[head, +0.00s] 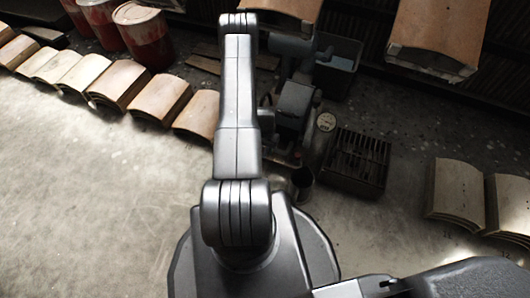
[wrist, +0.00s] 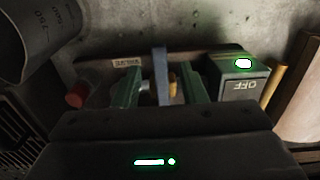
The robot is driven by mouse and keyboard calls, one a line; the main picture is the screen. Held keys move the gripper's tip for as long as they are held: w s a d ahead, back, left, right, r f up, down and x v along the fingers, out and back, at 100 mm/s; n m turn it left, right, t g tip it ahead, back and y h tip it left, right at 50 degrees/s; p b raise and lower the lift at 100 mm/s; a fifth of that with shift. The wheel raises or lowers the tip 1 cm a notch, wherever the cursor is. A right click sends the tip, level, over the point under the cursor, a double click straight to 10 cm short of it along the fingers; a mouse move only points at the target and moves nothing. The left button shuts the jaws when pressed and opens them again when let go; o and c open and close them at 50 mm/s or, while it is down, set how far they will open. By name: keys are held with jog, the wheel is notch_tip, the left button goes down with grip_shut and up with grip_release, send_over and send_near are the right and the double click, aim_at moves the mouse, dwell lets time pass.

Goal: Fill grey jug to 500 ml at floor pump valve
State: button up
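A small dark cylinder in the head view (head: 301,184), beside the pump (head: 294,105), looks like the same jug. My gripper (wrist: 162,78) is open, its two green fingers on either side of a blue-grey upright lever (wrist: 160,62), with gaps on both sides. In the head view my arm hides the gripper. A box marked OFF (wrist: 240,82) with a lit green button stands right of the fingers.
A black slotted crate (head: 358,160) stands right of the pump, and a bin (head: 338,68) stands behind it. A red part (wrist: 78,95) is left of the fingers. Open floor lies in front.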

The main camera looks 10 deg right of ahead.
jog(key=shift+f, duration=0.95)
jog(key=shift+c, duration=0.2)
grip_shut()
jog(key=shift+s+d+n+b, duration=0.15)
jog(key=shift+d+n+b, duration=0.3)
jog(key=shift+n+b, duration=0.35)
jog(key=shift+s+d+n+b, duration=0.15)
jog(key=shift+d+n+b, duration=0.3)
jog(key=shift+n, duration=0.55)
jog(key=shift+s+d+n+b, duration=0.15)
jog(key=shift+d+n+b, duration=0.3)
jog(key=shift+n+b, duration=0.35)
jog(key=shift+o, duration=0.2)
grip_release()
